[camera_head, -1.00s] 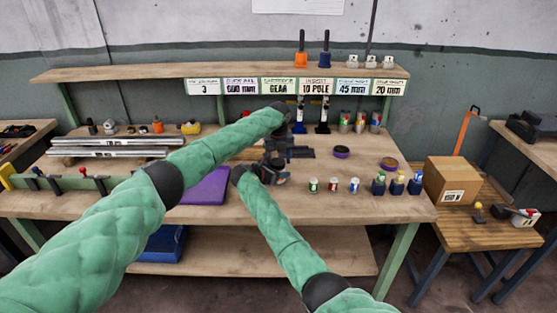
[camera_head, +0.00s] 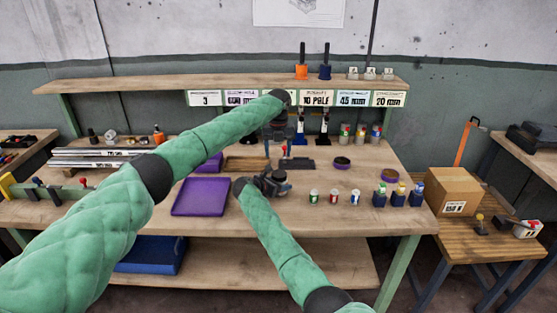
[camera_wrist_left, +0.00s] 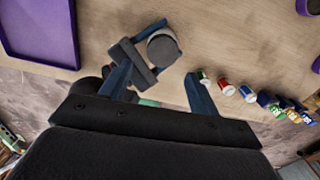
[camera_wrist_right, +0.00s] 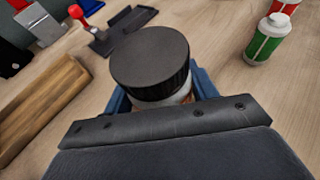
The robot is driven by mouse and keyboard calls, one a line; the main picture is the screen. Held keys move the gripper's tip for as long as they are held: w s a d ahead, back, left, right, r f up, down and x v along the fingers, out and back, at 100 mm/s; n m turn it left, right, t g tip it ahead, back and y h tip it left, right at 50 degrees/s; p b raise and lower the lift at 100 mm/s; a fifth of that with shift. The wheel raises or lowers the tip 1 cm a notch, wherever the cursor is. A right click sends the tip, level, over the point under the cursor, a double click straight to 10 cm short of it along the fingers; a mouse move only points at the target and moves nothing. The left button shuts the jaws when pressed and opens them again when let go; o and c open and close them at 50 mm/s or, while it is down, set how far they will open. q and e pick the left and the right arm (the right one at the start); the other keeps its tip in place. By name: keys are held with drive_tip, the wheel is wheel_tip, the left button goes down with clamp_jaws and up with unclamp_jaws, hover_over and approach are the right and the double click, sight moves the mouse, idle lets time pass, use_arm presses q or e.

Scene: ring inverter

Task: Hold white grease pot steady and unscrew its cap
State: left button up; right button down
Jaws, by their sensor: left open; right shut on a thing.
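The white grease pot (camera_wrist_right: 181,99) is between the fingers of my right gripper (camera_wrist_right: 160,92), which is shut on it. Its broad black ribbed cap (camera_wrist_right: 150,62) is on top, and only a strip of white body shows below it. In the left wrist view the cap (camera_wrist_left: 163,48) looks like a grey disc beside the right gripper's blue fingers. My left gripper (camera_wrist_left: 156,70) is open and empty, apart from the cap. In the head view, the left gripper (camera_head: 277,133) hangs above the bench behind the right gripper (camera_head: 270,182).
A purple tray (camera_head: 201,197) lies left of the right gripper. Small cans (camera_head: 334,197) and blue holders (camera_head: 398,196) stand to the right. A wooden board (camera_wrist_right: 42,98) and a dark flat fixture (camera_wrist_right: 122,28) lie near the pot. The bench's front middle is clear.

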sight(277, 174)
use_arm(q)
drive_tip(key=shift+m, duration=0.3)
drive_tip(key=shift+a+f, duration=0.15)
drive_tip(key=shift+f, duration=3.5)
drive_tip(key=shift+a, duration=0.1)
clamp_jaws()
drive_tip(key=n, duration=0.6)
drive_tip(key=shift+s, duration=0.2)
drive_tip(key=n, duration=0.4)
drive_tip(key=shift+s, duration=0.15)
drive_tip(key=shift+n, duration=1.6)
